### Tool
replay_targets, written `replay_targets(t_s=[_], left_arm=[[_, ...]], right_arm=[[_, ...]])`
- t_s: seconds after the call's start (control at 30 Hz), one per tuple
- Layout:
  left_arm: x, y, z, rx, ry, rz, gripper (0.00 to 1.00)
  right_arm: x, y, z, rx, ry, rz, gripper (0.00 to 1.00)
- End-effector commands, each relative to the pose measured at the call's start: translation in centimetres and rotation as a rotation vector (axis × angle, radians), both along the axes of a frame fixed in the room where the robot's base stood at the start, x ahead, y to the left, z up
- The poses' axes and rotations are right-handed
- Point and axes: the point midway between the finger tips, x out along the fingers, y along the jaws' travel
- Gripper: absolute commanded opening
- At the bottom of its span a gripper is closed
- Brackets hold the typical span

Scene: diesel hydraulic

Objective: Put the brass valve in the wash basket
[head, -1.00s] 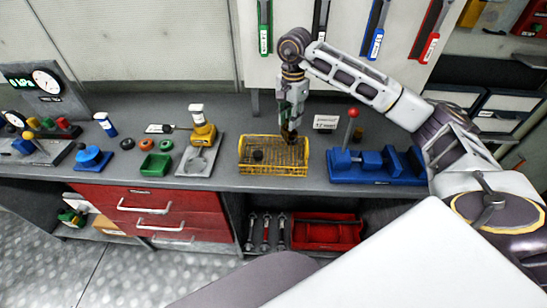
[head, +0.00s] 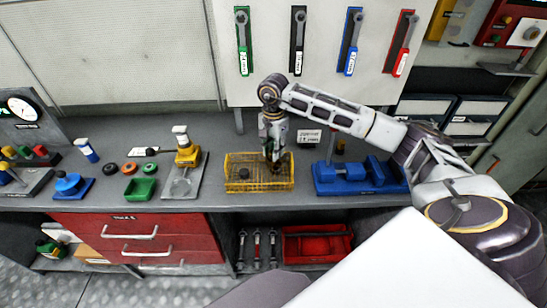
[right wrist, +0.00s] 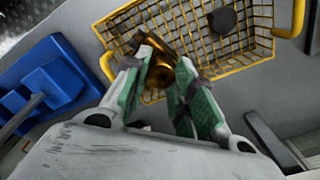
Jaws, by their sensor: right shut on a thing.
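My right gripper (head: 273,163) is over the right part of the yellow wire wash basket (head: 240,187) on the bench, fingers pointing down. In the right wrist view its green-padded fingers (right wrist: 172,84) are closed on the brass valve (right wrist: 157,62), a shiny brown-gold piece at the fingertips. The valve is over the near side of the basket mesh (right wrist: 207,50); I cannot tell whether it touches the basket. A dark round piece (right wrist: 222,20) lies in the basket; it also shows in the head view (head: 245,172). My left gripper is out of view.
A blue vise-like fixture (head: 345,178) stands just right of the basket. A small sign (head: 309,137) stands behind. Wrenches hang on the back panel.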

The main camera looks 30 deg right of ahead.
Motion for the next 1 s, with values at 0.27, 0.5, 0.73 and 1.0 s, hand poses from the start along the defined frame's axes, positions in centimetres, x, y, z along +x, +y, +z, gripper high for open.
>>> replay_targets(t_s=[0.27,0.5,0.73,1.0], left_arm=[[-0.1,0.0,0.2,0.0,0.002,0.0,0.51],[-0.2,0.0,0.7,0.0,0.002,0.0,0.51],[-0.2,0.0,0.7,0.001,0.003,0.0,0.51],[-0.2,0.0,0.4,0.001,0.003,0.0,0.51]], right_arm=[[0.0,0.0,-0.9,0.001,0.0,0.0,0.0],[0.0,0.0,-3.1,0.001,0.0,-0.001,0.0],[0.1,0.0,-3.6,0.001,-0.003,-0.001,0.0],[0.0,0.0,-3.9,0.001,-0.002,0.0,0.0]])
